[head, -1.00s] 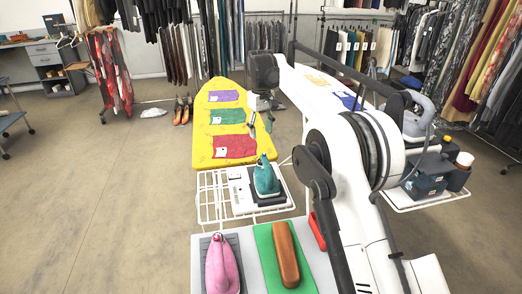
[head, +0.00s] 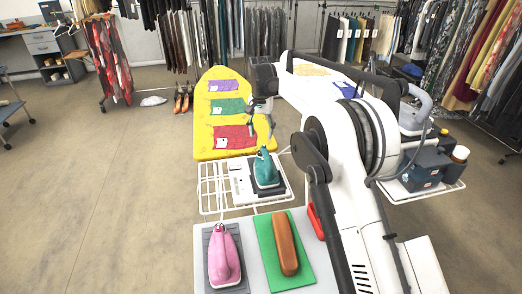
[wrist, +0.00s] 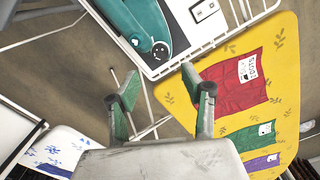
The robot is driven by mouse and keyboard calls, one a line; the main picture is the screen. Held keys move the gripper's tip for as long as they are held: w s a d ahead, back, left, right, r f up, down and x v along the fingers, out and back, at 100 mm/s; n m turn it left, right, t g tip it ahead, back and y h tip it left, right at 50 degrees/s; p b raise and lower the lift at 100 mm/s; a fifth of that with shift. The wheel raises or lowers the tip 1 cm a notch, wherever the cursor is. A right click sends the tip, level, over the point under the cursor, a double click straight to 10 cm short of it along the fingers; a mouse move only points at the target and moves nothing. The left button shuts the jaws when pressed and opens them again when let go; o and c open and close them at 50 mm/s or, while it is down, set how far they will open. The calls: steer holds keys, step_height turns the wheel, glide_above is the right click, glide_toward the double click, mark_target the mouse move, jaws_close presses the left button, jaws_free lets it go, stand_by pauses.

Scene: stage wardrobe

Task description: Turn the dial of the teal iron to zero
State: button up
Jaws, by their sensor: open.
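The teal iron (head: 267,170) rests on a dark pad on the white wire shelf at the near end of the yellow ironing board. In the wrist view the teal iron (wrist: 138,17) is at the top, partly cut off, with a round dark dial (wrist: 161,50) at its near end. My gripper (head: 261,133) is open and empty, just beyond and above the iron in the head view. In the wrist view my gripper (wrist: 159,74) has its two green-padded fingers spread below the dial, apart from it. The dial's setting is too small to read.
The yellow ironing board (head: 205,140) carries purple, green and red cloths. In front, a pink iron (head: 223,258) and an orange-brown object (head: 285,245) lie on a pale table. The white wire shelf (head: 212,203) has bare room at left. Clothes racks stand behind.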

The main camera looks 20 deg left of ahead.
step_height(320, 180, down, 9)
steer(key=shift+r, duration=0.2)
stand_by(0.3)
jaws_close()
